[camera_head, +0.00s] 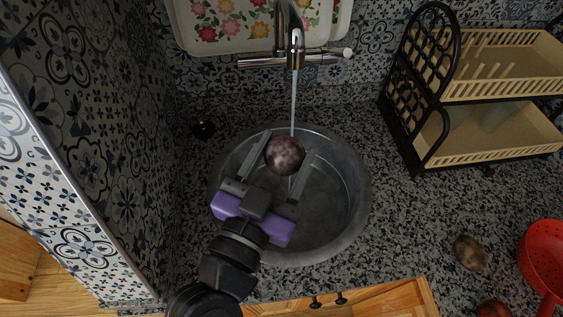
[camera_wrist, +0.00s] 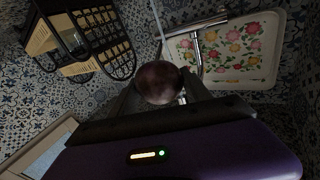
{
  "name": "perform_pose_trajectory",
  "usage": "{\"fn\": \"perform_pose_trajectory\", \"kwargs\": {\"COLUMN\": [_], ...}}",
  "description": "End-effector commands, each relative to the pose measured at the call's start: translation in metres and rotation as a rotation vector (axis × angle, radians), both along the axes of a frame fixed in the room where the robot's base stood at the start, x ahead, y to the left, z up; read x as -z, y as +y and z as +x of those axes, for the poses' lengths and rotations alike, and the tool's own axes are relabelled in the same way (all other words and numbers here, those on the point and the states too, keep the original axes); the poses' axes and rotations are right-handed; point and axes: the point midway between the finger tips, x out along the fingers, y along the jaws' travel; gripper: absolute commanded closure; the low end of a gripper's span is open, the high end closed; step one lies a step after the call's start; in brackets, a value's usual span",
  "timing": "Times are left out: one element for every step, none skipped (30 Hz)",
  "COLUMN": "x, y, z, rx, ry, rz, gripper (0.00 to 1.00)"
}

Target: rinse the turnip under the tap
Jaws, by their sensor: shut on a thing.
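The turnip (camera_head: 285,155) is a round, mottled purple-and-pale root in the head view. My gripper (camera_head: 284,157) is shut on it, with one finger on each side, above the round metal sink (camera_head: 335,215). The tap (camera_head: 296,50) is on the wall side, and a thin stream of water (camera_head: 294,100) runs down from it at the turnip. In the wrist view the turnip (camera_wrist: 159,82) sits between the fingertips, with the stream and tap (camera_wrist: 196,45) behind it. I cannot tell exactly where the water meets the turnip.
A black dish rack (camera_head: 440,130) with beige trays stands at right. A floral tray (camera_head: 225,25) leans on the wall behind the tap. A brown root (camera_head: 470,253), a reddish item (camera_head: 493,309) and a red colander (camera_head: 545,255) are at lower right. A tiled wall edge (camera_head: 75,120) rises at left.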

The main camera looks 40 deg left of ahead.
Motion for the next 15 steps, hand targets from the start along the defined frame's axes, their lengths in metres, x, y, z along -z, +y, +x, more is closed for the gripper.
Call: {"fn": "perform_pose_trajectory", "kwargs": {"x": [0.000,0.000,0.001,0.001,0.001,0.002,0.003,0.004,0.004,0.004,0.005,0.006,0.006,0.010,0.011], "y": [0.003,0.005,0.007,0.009,0.011,0.013,0.015,0.016,0.019,0.020,0.022,0.024,0.026,0.028,0.030], "z": [0.005,0.008,0.012,0.014,0.017,0.020,0.023,0.026,0.030,0.032,0.035,0.039,0.041,0.044,0.048], "rx": [0.001,0.001,0.002,0.001,0.001,0.001,0.001,0.002,0.002,0.002,0.002,0.002,0.002,0.002,0.002], "ry": [-0.001,0.000,-0.001,-0.001,-0.001,-0.001,-0.001,-0.001,-0.002,-0.002,-0.001,-0.001,-0.001,-0.001,0.000], "rz": [-0.001,-0.001,-0.001,-0.001,-0.001,-0.001,-0.001,-0.001,0.001,0.001,-0.001,-0.001,-0.001,0.000,0.002], "gripper": [0.90,0.90,0.90,0.90,0.90,0.90,0.90,0.90,0.90,0.90,0.90,0.90,0.90,0.90,0.90]}}
